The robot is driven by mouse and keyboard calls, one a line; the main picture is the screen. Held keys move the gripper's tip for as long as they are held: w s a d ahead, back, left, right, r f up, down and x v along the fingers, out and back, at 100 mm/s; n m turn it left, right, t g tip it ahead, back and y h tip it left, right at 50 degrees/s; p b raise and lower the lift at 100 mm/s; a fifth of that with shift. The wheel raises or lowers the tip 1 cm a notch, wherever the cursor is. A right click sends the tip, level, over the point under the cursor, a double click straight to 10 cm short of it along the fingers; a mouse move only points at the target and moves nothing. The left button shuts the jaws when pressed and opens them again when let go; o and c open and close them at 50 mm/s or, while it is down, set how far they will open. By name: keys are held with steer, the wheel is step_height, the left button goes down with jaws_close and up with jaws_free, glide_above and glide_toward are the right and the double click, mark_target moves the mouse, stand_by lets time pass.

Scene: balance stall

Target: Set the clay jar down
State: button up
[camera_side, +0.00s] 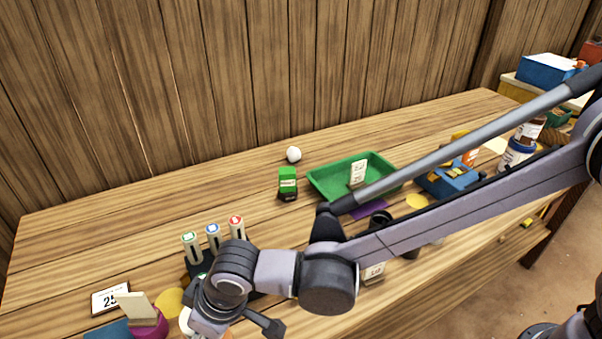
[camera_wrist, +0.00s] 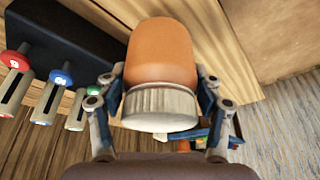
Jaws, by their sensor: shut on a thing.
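The clay jar (camera_wrist: 161,52) is orange with a ridged whitish lid (camera_wrist: 160,108), and it fills the middle of the wrist view. My gripper (camera_wrist: 160,82) is shut on it, with one finger on each side. In the side view my gripper (camera_side: 212,318) is at the lower front of the table, near the picture's bottom edge. The jar is mostly hidden there behind my wrist. Whether its base touches the table cannot be told.
A dark rack (camera_wrist: 70,40) with several markers, red, blue and green topped, stands close beside my gripper. A number card (camera_side: 110,299) and a purple-based holder (camera_side: 148,325) are to the left. A green tray (camera_side: 325,188) and a green box (camera_side: 287,183) are further back. Left rear tabletop is clear.

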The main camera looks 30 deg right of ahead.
steer(key=shift+s+a+f, duration=0.1)
steer(key=shift+a+f, duration=0.15)
steer(key=shift+f, duration=1.9)
steer(key=shift+f, duration=0.15)
steer(key=o, duration=1.4)
steer(key=shift+c, duration=0.2)
